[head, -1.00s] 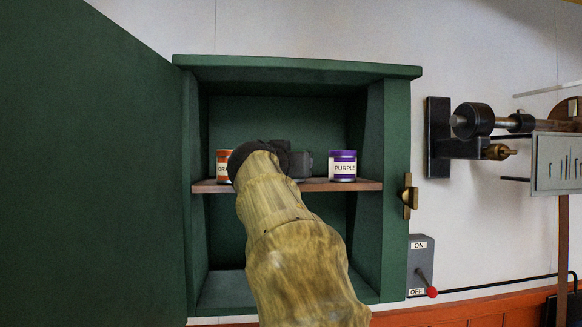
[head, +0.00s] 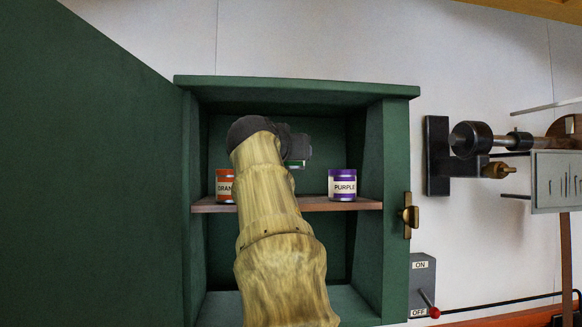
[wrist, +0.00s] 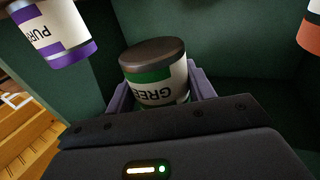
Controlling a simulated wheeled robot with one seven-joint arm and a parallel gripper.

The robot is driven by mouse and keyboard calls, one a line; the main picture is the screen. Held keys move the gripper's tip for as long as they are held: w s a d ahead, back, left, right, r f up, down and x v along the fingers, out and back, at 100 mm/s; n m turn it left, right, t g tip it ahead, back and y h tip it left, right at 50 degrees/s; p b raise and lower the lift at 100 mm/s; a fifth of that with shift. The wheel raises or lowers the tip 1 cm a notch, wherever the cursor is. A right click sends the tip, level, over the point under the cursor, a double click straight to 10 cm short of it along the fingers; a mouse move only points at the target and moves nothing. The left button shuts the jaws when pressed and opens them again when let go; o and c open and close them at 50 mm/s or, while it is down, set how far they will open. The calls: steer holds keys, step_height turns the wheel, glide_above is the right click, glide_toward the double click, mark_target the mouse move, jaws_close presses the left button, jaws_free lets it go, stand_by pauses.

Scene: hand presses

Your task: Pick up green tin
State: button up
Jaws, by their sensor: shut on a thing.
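The green tin (wrist: 160,72) has a dark lid and a white label reading GREEN, which appears upside down in the wrist view. My gripper (wrist: 163,92) is shut on it, with a finger on each side. In the head view my gripper (head: 298,150) is inside the green cabinet, above the shelf. Only a sliver of the green tin (head: 295,164) shows there under the gripper, clear of the shelf. My arm and gripper hide the rest of it.
The shelf (head: 313,204) holds an orange tin (head: 224,187) to the left and a purple tin (head: 342,185) to the right. The cabinet door (head: 90,190) stands open at the left. An ON/OFF switch box (head: 422,284) is on the wall at the right.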

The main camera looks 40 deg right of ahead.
steer(key=shift+r, duration=1.65)
